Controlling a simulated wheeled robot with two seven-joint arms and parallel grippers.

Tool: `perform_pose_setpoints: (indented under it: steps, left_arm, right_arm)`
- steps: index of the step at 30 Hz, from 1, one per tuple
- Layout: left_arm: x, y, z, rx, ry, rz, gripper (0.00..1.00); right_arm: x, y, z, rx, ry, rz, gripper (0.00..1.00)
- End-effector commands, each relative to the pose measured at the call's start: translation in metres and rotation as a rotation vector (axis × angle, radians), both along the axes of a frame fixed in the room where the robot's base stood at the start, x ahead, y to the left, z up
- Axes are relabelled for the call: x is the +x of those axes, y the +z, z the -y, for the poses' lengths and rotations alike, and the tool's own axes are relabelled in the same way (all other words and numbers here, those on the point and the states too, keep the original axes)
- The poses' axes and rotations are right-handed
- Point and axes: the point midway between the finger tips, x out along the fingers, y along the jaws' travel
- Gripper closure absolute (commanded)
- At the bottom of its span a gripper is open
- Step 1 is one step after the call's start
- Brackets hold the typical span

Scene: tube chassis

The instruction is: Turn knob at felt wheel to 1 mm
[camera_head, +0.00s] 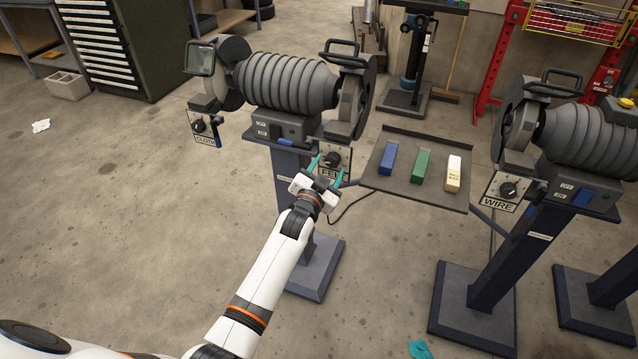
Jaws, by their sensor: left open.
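The felt wheel's black knob (333,159) sits on a white dial plate (344,151) below the right side of the left grinder. The plate's label is partly hidden by my gripper and reads as "FE...". My left gripper (326,170) is just in front of and below the knob, its two teal fingers apart, one on each side of it in the picture. I cannot tell whether the fingers touch the knob. The knob's exact setting is too small to read. The felt wheel (347,105) is above the knob, at the grinder's right end. My right gripper is not in view.
A tray (400,186) with blue, green and cream bars stands right of the knob. The cloth knob (198,126) is left, the wire knob (508,190) right, on another grinder. The grinder's pedestal (296,205) stands behind my arm. Open floor lies at left.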

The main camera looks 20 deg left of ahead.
Motion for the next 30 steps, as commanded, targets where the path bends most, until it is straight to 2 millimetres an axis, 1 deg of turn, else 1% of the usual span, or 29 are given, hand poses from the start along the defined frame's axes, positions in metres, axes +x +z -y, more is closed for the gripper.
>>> perform_pose_setpoints:
  steps: [5,9,12,15,18,21,30]
  left_arm:
    - [-0.033,-0.002,-0.001,0.001,0.000,-0.002,0.45]
    - [-0.064,-0.002,-0.002,0.000,-0.001,-0.004,0.45]
    - [-0.083,-0.002,-0.003,0.000,0.000,-0.002,0.45]
    - [-0.097,-0.002,-0.003,0.000,0.000,-0.003,0.45]
    - [-0.106,-0.001,-0.004,0.000,0.000,-0.002,0.45]
    - [-0.110,-0.001,-0.004,0.000,0.000,-0.002,0.45]
    - [-0.111,0.000,-0.004,0.000,0.000,-0.002,0.45]
  right_arm:
    - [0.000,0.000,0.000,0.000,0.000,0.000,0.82]
    - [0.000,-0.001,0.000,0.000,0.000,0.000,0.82]
    - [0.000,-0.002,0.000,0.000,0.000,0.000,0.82]
    - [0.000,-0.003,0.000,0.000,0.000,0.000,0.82]
    - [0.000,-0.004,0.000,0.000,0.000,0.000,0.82]
    - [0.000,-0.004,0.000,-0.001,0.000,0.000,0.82]
    - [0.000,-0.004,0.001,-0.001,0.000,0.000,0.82]
